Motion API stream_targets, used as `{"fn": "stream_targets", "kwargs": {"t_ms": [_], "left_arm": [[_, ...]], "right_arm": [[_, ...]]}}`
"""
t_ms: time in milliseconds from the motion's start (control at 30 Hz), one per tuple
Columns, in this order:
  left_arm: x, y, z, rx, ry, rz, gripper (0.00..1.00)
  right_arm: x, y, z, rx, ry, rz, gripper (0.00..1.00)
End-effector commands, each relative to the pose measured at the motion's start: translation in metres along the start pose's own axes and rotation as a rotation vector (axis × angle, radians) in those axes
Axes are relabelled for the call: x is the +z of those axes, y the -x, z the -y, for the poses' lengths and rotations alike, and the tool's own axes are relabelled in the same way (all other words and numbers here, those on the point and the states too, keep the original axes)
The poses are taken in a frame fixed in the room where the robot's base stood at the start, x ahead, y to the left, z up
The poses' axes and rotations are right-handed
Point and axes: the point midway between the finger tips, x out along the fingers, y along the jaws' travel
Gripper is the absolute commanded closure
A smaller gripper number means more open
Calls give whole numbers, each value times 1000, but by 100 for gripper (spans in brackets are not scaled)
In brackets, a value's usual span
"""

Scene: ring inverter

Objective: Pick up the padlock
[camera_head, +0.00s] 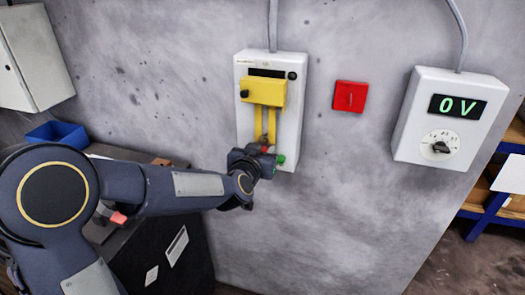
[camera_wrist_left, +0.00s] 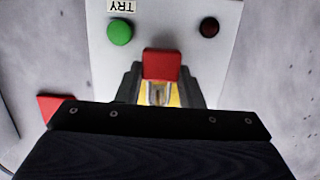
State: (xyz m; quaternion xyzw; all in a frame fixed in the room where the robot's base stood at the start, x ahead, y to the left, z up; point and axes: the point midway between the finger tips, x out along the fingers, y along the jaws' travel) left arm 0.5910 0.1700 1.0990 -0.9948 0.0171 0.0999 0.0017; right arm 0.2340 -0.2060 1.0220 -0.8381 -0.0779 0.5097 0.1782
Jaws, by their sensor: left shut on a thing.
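The padlock has a red body and a metal shackle; in the left wrist view the padlock (camera_wrist_left: 161,65) sits between the fingers of my left gripper (camera_wrist_left: 160,80). My left gripper is shut on it, at the lower part of the white wall box (camera_head: 292,125). In the head view my left gripper (camera_head: 260,163) hides most of the padlock, and only a small bit of red shows. The shackle lies against the yellow part (camera_wrist_left: 174,98); I cannot tell whether it passes through it. My right gripper is not in view.
The wall box has a yellow handle block (camera_head: 264,93) and a green button (camera_head: 281,159). A red wall plate (camera_head: 350,96) and a meter box reading 0 V (camera_head: 440,150) are to the right. A blue bin (camera_head: 57,134) stands at left.

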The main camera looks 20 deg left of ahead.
Motion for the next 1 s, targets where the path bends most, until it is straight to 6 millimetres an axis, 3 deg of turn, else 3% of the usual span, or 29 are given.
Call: {"fn": "stream_targets", "kwargs": {"t_ms": [267,700,1000], "left_arm": [[-16,24,0,1,2,-4,91],[-46,122,0,1,3,-4,91],[-51,152,0,0,0,-1,91]], "right_arm": [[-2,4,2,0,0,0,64],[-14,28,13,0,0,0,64],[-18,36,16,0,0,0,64]]}}
